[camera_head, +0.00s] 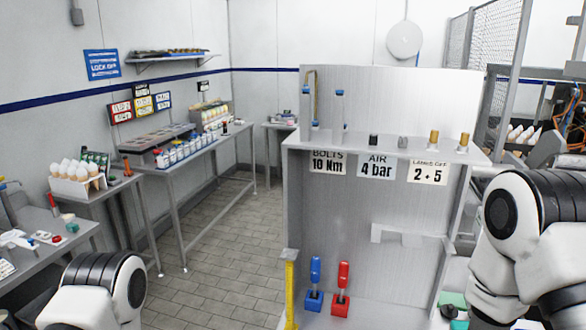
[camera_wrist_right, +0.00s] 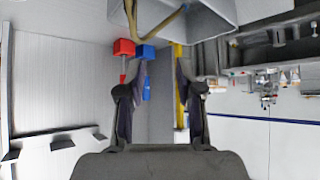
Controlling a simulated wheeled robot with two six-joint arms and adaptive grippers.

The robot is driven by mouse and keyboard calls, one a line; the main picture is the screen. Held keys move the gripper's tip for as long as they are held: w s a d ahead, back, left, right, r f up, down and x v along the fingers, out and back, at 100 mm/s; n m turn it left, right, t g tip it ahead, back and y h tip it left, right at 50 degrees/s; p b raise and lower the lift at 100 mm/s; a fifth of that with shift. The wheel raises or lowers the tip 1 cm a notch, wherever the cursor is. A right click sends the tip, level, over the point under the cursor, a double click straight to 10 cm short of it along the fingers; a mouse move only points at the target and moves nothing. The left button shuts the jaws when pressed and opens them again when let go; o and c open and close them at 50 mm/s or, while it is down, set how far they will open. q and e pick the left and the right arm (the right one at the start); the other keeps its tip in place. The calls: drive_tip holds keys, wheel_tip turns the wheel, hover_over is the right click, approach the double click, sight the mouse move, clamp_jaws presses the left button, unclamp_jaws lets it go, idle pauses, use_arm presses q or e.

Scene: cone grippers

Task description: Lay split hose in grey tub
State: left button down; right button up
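My right gripper (camera_wrist_right: 164,75) shows in the right wrist view with its two fingers apart and nothing between them. In that view a grey box-like shape, likely the grey tub (camera_wrist_right: 205,18), is cut off by the top edge. A bent tan strip, possibly the split hose (camera_wrist_right: 168,22), crosses it. I cannot tell whether the strip lies inside the tub or in front of it. In the head view, the tub is not clearly visible and my right arm's end is out of sight. My left gripper is out of frame; only its arm shows at lower left.
A grey cabinet (camera_head: 360,215) with labels stands ahead. Blue (camera_head: 315,284) and red (camera_head: 342,288) levers stand low inside it, beside a yellow post (camera_head: 291,290). Small fittings and capped tubes (camera_head: 339,112) stand on its top. Benches line the left wall; the tiled floor (camera_head: 215,270) between is clear.

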wheel_tip(320, 180, up, 10)
drive_tip(key=shift+w+f, duration=0.15)
drive_tip(key=shift+w, duration=0.1)
idle(0.3)
drive_tip(key=s+d+f+m+g+h, duration=0.2)
drive_tip(key=s+d+f+m+g, duration=0.15)
drive_tip(key=s+f, duration=0.9)
drive_tip(key=s+d+f+m+g+h, duration=0.25)
drive_tip(key=s+f+g, duration=0.25)
drive_tip(key=s+f, duration=0.75)
wheel_tip(320, 180, down, 12)
drive_tip(key=b, duration=1.1)
drive_tip(key=shift+w+d+r, duration=0.25)
drive_tip(key=shift+w, duration=0.05)
drive_tip(key=shift+w, duration=0.1)
